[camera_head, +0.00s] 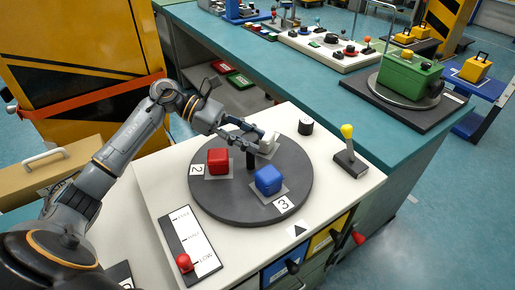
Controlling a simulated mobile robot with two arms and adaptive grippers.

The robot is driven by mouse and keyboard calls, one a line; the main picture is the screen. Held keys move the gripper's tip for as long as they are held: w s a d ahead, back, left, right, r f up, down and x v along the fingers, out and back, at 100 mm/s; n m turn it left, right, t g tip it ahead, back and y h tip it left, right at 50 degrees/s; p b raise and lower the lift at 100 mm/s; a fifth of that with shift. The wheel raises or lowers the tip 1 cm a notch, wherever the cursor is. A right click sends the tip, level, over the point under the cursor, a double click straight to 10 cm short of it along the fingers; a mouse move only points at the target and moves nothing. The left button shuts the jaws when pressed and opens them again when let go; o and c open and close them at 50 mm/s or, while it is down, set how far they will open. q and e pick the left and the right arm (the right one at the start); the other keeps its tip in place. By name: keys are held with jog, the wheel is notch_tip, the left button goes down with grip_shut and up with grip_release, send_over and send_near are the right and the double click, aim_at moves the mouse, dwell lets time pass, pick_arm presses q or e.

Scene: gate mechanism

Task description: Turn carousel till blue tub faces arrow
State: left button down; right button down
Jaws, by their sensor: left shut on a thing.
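The dark round carousel (230,205) lies on a white table. The blue tub (269,180) sits on its front right part, beside the label 3 (284,204). The black arrow (299,231) is on the table's front edge, just outside the disc; the label 3 side points roughly toward it, and I cannot tell exact alignment. The red tub (217,161) sits on the left by label 2. A whitish tub (268,146) at the back is partly hidden by my left gripper (254,138), which is shut on the black post (251,158) near the disc's middle. My right gripper is out of view.
A yellow-knobbed lever (348,145) and a black knob (306,127) stand right of and behind the carousel. A slider panel (189,243) with a red knob lies at front left. Blue and yellow drawers are below the front edge. A teal bench (262,67) runs behind.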

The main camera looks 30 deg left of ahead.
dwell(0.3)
pick_arm(q)
jog(key=c, duration=0.8)
grip_release()
jog(key=shift+a, duration=0.1)
jog(key=v, duration=1.2)
